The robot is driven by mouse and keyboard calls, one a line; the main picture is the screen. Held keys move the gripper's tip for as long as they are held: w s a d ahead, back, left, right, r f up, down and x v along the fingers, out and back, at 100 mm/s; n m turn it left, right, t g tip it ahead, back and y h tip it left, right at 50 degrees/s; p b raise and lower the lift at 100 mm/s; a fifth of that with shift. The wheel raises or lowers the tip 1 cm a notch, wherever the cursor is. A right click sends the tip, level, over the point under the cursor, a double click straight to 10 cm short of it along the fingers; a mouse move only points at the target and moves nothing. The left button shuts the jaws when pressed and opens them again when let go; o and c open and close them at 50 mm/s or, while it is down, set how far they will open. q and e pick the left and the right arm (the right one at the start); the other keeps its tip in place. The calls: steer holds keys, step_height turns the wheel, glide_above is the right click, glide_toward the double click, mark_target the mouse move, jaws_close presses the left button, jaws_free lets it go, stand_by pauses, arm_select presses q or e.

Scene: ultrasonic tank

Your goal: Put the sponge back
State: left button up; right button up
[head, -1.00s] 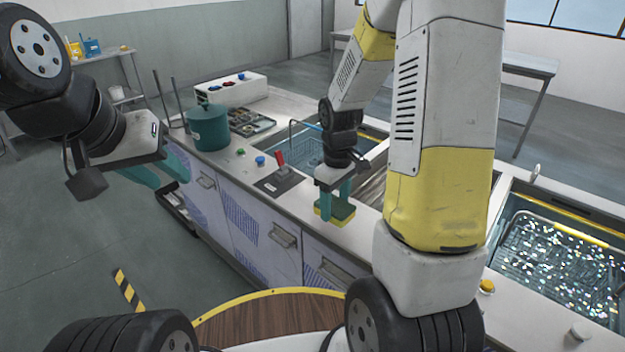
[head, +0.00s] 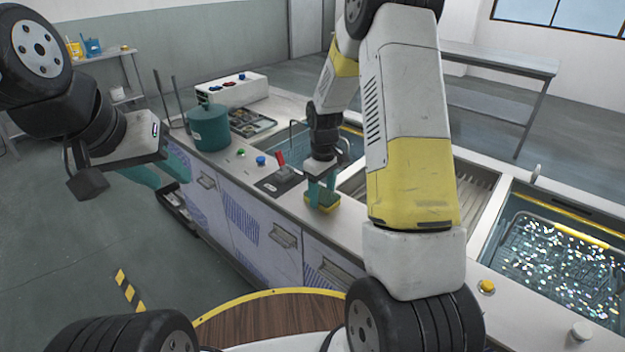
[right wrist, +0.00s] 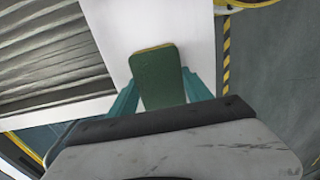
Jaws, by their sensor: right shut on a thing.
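The sponge (head: 322,203), green on one face with a yellow layer, is between the teal fingers of my right gripper (head: 322,190), which is shut on it. It is at the counter strip in front of the tank, just right of the red lever. I cannot tell whether it touches the counter. In the right wrist view the sponge's green face (right wrist: 158,80) shows between the fingers, over the white counter. My left gripper (head: 165,174) is open and empty, over the floor left of the counter.
A red lever (head: 281,160) on a dark plate and a blue button (head: 261,161) are left of the sponge. A teal pot (head: 209,128) stands further left. Behind is a tank basin (head: 352,144); a tank with a basket of shiny parts (head: 560,262) is at the right.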

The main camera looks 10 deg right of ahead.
mark_target(322, 194)
steer(key=shift+f, duration=0.1)
steer(key=o, duration=1.5)
steer(key=shift+c, duration=0.2)
step_height(322, 194, up, 12)
steer(key=s+r+m+t+y, duration=0.1)
steer(key=s+r+m+t, duration=0.2)
steer(key=s+r, duration=0.7)
steer(key=s+a+r+m+t, duration=0.1)
steer(key=s+r+m, duration=0.1)
steer(key=s, duration=0.5)
steer(key=s+a+r+m+t+y, duration=0.1)
steer(key=s+r+m+t, duration=0.1)
steer(key=s, duration=0.5)
steer(key=shift+r, duration=0.85)
steer(key=shift+s+a, duration=0.1)
